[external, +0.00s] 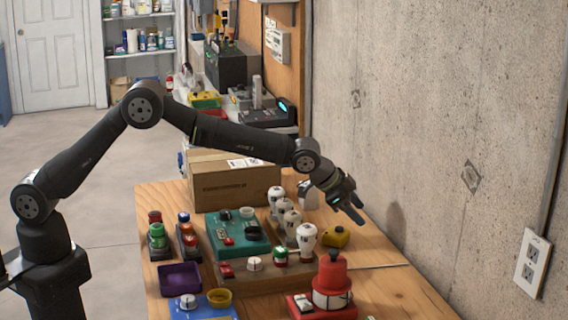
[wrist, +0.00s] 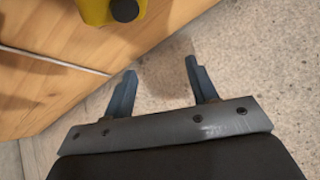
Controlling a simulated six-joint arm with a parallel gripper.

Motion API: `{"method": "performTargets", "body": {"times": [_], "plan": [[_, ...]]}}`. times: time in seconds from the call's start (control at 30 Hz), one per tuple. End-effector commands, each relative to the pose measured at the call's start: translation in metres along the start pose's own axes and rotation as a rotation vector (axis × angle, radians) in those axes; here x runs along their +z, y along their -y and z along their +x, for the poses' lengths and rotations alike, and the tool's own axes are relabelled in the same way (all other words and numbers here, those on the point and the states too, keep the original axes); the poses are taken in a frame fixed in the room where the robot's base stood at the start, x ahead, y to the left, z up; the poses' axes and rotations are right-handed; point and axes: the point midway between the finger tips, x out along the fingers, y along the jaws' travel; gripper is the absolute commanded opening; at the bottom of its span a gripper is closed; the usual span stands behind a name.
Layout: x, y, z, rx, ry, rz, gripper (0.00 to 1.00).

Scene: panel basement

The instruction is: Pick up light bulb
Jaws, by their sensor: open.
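My gripper (external: 352,204) is open and empty in the external view, high over the right side of the wooden table, near the concrete wall. In the wrist view its two blue-grey fingers (wrist: 160,70) are spread apart with nothing between them, beyond the table's edge. Several white, rounded, bulb-like pieces stand in a row at the table's middle; the front one (external: 306,238) and the rear one (external: 276,200) are left of and below my gripper. I cannot tell for sure that they are light bulbs. None of them shows in the wrist view.
A yellow box with a black knob (external: 336,236) sits right of the row; it also shows in the wrist view (wrist: 112,10). A red-topped device (external: 332,275) stands in front. A teal panel (external: 238,234) and cardboard box (external: 235,184) are left. The wall (external: 440,130) bounds the right.

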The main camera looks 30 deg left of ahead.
Motion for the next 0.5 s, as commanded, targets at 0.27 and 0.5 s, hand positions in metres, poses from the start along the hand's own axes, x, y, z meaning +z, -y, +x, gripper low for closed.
{"method": "performTargets", "body": {"times": [0.27, 0.5], "plan": [[0.032, 0.091, -0.065, -0.104, -0.252, -0.102, 0.53], [0.097, 0.112, -0.123, -0.017, -0.42, -0.14, 0.53]]}}
